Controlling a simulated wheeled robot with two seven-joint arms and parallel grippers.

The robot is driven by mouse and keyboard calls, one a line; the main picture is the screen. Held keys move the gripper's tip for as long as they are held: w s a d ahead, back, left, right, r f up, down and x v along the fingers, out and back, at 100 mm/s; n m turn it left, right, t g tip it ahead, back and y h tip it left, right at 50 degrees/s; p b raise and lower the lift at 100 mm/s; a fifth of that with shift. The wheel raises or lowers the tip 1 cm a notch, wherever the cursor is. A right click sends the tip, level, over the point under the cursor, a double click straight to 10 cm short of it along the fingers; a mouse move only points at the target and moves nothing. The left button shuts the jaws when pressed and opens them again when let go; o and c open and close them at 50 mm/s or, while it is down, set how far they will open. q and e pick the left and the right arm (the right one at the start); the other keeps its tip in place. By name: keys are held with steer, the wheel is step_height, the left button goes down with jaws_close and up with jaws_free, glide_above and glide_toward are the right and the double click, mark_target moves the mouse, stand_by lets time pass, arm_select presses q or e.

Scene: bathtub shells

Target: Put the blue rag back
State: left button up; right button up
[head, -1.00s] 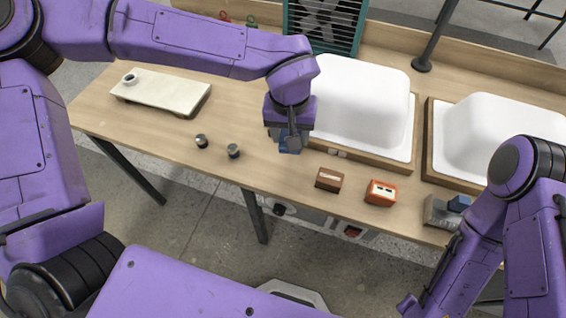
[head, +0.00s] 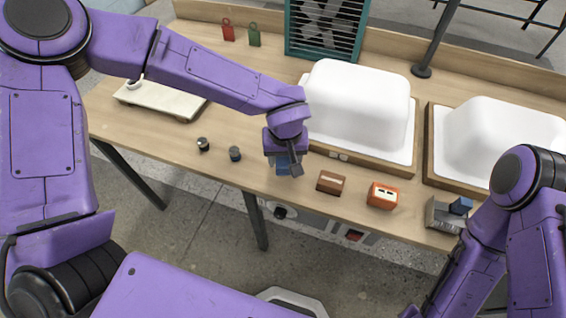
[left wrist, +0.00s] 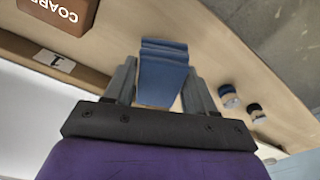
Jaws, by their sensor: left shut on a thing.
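The blue rag (head: 282,166) shows below my left gripper (head: 290,169), over the front part of the wooden table, left of the brown block. In the left wrist view the folded blue rag (left wrist: 163,70) sits between the two fingers of the left gripper (left wrist: 161,86), which is shut on it. I cannot tell whether the rag touches the table top. A grey holder (head: 440,215) with a small blue piece (head: 460,206) stands at the table's front right. My right arm comes in at the right, but its gripper is out of view.
Two white tub shells (head: 358,100) (head: 500,135) stand in wooden frames behind. A brown block (head: 331,182) and an orange block (head: 382,195) lie right of the left gripper. Two dark knobs (head: 203,144) (head: 235,153) and a pale board (head: 165,97) are at left. A dark post (head: 436,40) rises behind.

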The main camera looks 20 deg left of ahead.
mark_target(283, 166)
arm_select(q)
steer(key=shift+w+a+f, duration=0.1)
steer(key=shift+a+f, duration=0.1)
steer(key=shift+f, duration=0.8)
steer(key=shift+w+a+f, duration=0.1)
steer(key=shift+a+f, duration=0.05)
steer(key=shift+f, duration=0.8)
steer(key=shift+s+f, duration=0.1)
steer(key=o, duration=1)
steer(key=r, duration=0.4)
steer(key=s+r, duration=0.1)
steer(key=r, duration=0.7)
steer(key=shift+s+d+r+p, duration=0.15)
steer(key=shift+d+p, duration=0.1)
steer(key=shift+p, duration=0.1)
